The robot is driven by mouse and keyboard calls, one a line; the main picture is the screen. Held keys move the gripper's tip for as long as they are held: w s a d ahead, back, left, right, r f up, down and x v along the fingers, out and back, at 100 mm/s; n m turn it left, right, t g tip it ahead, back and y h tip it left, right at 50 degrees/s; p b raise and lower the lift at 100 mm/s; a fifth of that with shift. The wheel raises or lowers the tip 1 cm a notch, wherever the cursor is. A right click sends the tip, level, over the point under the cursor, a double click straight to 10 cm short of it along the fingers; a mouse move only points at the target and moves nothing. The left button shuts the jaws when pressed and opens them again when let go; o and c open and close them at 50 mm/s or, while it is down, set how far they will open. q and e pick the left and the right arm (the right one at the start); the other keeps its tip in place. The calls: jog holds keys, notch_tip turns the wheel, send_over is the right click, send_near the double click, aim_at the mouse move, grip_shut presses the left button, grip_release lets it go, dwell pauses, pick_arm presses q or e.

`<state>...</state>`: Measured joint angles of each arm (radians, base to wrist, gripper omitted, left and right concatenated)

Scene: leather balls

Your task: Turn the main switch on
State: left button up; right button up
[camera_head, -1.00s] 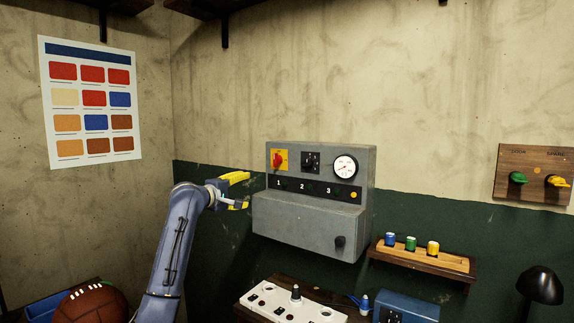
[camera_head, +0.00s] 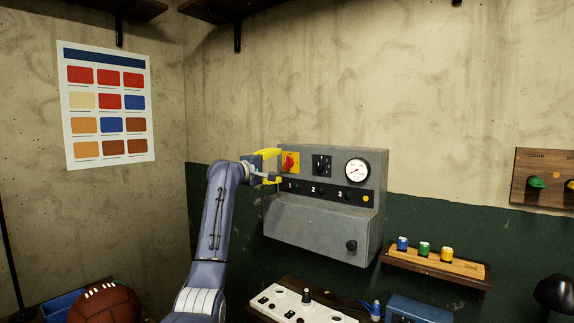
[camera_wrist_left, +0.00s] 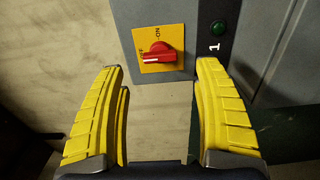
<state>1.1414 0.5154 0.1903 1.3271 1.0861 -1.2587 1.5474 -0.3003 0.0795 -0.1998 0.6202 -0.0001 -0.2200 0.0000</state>
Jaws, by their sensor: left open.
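The main switch is a red rotary knob (camera_head: 289,161) on a yellow plate at the upper left of the grey control box (camera_head: 320,235). In the left wrist view the knob (camera_wrist_left: 158,54) sits on its yellow plate (camera_wrist_left: 174,39), marked "ON" and partly hidden "OFF" lettering. My left gripper (camera_head: 270,166) has yellow fingers and is just left of the knob. In the wrist view my left gripper (camera_wrist_left: 160,75) is open and empty, its fingertips apart and short of the knob. My right gripper is not in view.
A black switch (camera_head: 321,165), a dial gauge (camera_head: 357,170) and a numbered strip (camera_head: 330,192) are on the same box. Below are a white panel (camera_head: 300,303) and a shelf with coloured knobs (camera_head: 435,264). A football (camera_head: 103,303) lies lower left.

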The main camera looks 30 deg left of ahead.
aim_at(286, 163)
pick_arm(q)
jog(key=shift+w+d, duration=0.15)
jog(key=shift+w, duration=1.65)
jog(key=shift+w+d, duration=0.15)
jog(key=shift+w, duration=1.6)
jog(key=shift+c, duration=0.4)
grip_shut()
